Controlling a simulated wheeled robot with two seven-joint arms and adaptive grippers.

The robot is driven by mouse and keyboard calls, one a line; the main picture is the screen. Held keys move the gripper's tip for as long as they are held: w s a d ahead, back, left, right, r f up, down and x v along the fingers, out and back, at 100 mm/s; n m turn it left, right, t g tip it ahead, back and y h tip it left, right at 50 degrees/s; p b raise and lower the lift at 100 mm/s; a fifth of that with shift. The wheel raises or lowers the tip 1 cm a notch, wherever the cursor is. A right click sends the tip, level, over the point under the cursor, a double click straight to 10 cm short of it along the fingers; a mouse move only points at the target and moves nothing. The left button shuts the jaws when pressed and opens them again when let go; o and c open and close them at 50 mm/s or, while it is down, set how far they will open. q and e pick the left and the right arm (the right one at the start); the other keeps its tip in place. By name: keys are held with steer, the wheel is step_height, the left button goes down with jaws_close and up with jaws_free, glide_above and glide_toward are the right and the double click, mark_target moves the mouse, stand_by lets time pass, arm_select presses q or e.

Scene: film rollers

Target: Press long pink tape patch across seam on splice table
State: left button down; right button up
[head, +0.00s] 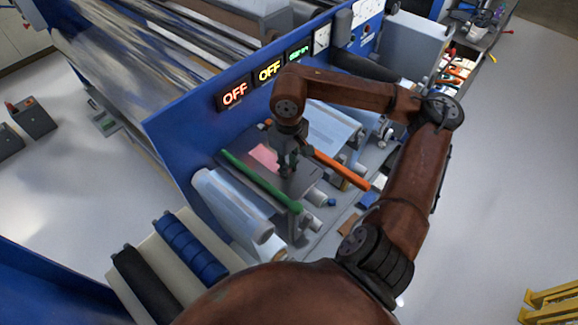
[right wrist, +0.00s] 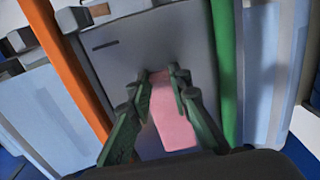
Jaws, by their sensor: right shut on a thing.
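The long pink tape patch (head: 264,157) shows at the grey splice table (head: 298,186), between the green bar (head: 258,180) and the orange bar (head: 341,168). My right gripper (head: 287,166) reaches down over the table beside the visible pink part. In the right wrist view, the pink patch (right wrist: 174,124) runs between the dark green fingers of my right gripper (right wrist: 163,77), which is shut on it. I cannot tell whether the patch touches the table surface. I cannot make out the seam clearly. My left gripper is not in view.
A blue panel with lit displays (head: 269,71) stands behind the table. A clear film roll (head: 232,205) lies in front of the green bar. Blue (head: 190,248) and black (head: 146,283) rollers are at lower left. Pale film (head: 333,127) lies beyond the orange bar.

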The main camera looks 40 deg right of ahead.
steer(key=shift+f, duration=0.1)
steer(key=o, duration=0.8)
steer(key=shift+o, duration=0.7)
steer(key=o, duration=0.5)
steer(key=shift+r+p, duration=1.8)
steer(key=shift+r, duration=1.8)
